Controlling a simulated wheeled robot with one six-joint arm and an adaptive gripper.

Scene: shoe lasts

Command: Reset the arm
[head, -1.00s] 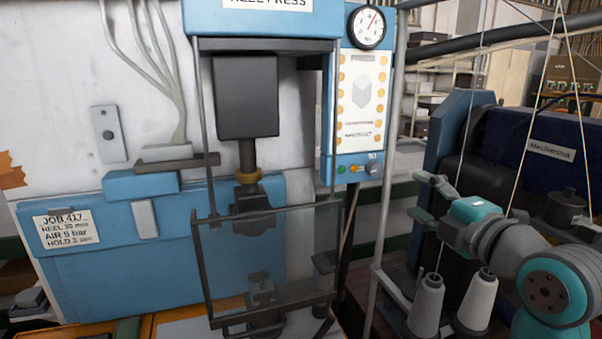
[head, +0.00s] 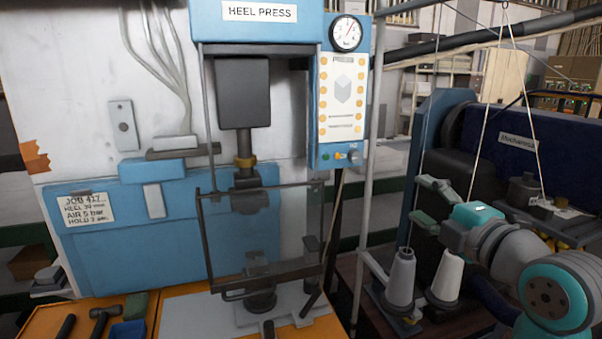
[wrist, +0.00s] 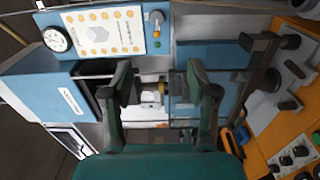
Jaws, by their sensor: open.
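My gripper (head: 428,203) is at the right in the head view, held in the air in front of the sewing machine and above the thread cones. Its fingers are apart and nothing is between them. In the wrist view my gripper (wrist: 160,85) shows its two green fingers spread, with the press seen beyond them. The blue heel press (head: 259,12) stands left of my gripper, apart from it. Its clear guard (head: 290,240) hangs in front of the lower tooling.
Two thread cones (head: 447,277) stand below my gripper. A grey upright post (head: 370,150) is between the press and my arm. A dark blue machine (head: 565,160) is behind the arm. Hammers (head: 104,322) and a blue bin (head: 128,331) lie on the orange bench.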

